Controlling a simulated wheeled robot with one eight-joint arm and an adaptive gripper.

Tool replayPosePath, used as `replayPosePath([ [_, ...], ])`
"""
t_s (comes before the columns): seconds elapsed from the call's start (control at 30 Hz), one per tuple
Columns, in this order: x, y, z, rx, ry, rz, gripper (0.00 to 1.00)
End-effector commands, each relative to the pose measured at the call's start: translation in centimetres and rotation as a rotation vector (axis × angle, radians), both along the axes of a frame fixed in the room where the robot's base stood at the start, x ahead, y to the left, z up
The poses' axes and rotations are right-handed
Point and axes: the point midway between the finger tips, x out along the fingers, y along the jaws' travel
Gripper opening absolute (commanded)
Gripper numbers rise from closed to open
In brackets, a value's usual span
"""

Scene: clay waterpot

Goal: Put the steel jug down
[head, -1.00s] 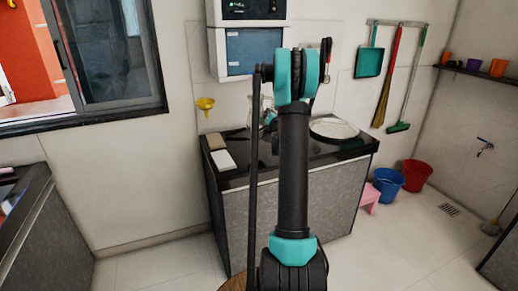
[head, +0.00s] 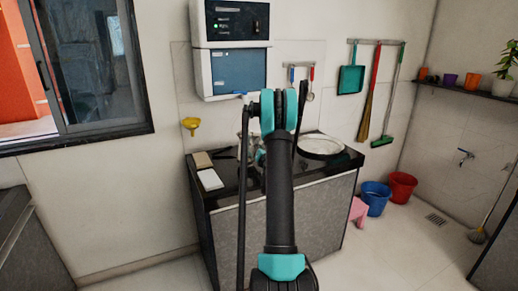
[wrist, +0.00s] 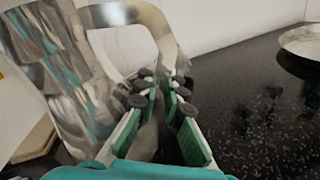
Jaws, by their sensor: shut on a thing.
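The steel jug (wrist: 75,75) is shiny metal and fills the left of the wrist view, with its curved handle (wrist: 128,14) arching at the top. My gripper (wrist: 160,82) is shut on the handle's lower part, its green-padded fingers on either side of it. The jug looks tilted in this view. In the head view my arm hides most of the jug and gripper. The black speckled counter (head: 228,178) lies below and behind. I cannot tell whether the jug's base touches it.
A white box (head: 210,180) and a tan box (head: 202,159) lie at the left end. Dark counter space right of the jug is clear.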

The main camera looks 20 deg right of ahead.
Motion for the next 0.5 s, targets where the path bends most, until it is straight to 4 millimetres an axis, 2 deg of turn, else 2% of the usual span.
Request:
replayPosePath([
  [0.2,-0.02,0.02,-0.01,0.0,0.0,0.0,0.0],
  [0.23,-0.02,0.02,-0.04,-0.001,0.0,0.0,0.1],
  [0.37,-0.02,0.03,-0.02,-0.001,0.0,0.0,0.27],
  [0.5,-0.02,0.03,0.0,-0.001,0.0,0.0,0.29],
])
